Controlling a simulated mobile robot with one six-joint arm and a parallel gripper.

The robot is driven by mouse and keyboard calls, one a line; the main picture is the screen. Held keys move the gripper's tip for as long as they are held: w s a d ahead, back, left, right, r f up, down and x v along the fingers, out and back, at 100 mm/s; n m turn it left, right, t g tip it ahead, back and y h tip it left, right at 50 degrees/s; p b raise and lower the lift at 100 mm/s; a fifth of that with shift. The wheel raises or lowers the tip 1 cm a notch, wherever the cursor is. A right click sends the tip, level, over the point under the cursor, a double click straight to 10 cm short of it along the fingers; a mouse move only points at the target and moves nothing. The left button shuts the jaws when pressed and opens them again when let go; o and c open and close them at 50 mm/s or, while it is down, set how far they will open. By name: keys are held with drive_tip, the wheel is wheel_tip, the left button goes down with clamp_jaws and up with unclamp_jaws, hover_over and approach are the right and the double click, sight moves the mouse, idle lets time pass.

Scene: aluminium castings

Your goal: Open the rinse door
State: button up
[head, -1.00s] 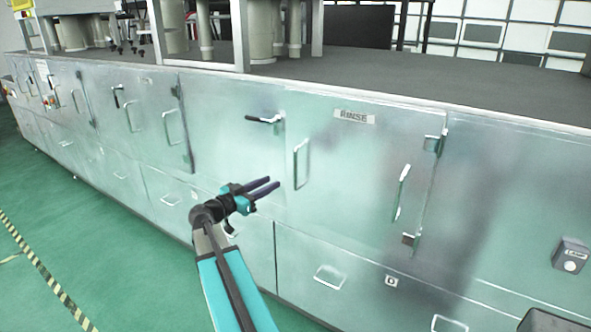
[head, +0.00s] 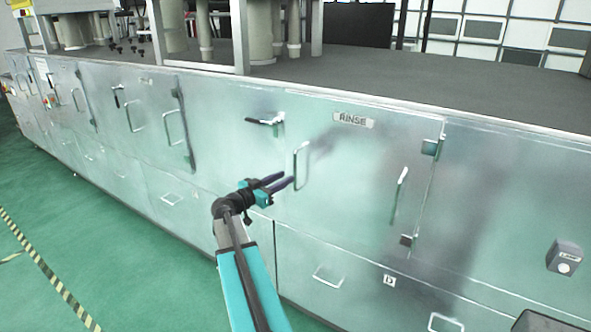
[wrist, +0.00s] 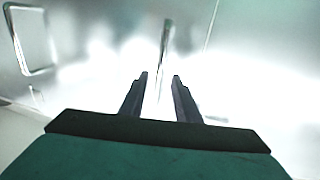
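The rinse door (head: 345,185) is a shiny metal panel with a "RINSE" label (head: 353,120) near its top, and it looks shut. Its left upright bar handle (head: 296,165) shows just past my fingertips. A second bar handle (head: 399,195) is near the right side, by the hinges (head: 431,147). A black-gripped latch lever (head: 264,121) lies level at the door's upper left edge. My gripper (head: 285,181) is open and empty at the left handle's lower part. In the wrist view, my gripper (wrist: 160,77) has its fingers apart, with the handle (wrist: 166,40) lined up between them; contact cannot be told.
Lower drawers with small handles (head: 328,277) run beneath the door. A neighbouring door's handle (head: 173,127) is to the left. A grey box (head: 565,257) sticks out at the right. The green floor (head: 130,260) is clear at the left.

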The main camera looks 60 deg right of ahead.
drive_tip(key=p, duration=0.3)
hover_over(295, 188)
drive_tip(key=shift+w+d, duration=0.15)
drive_tip(key=shift+d, duration=0.15)
clamp_jaws()
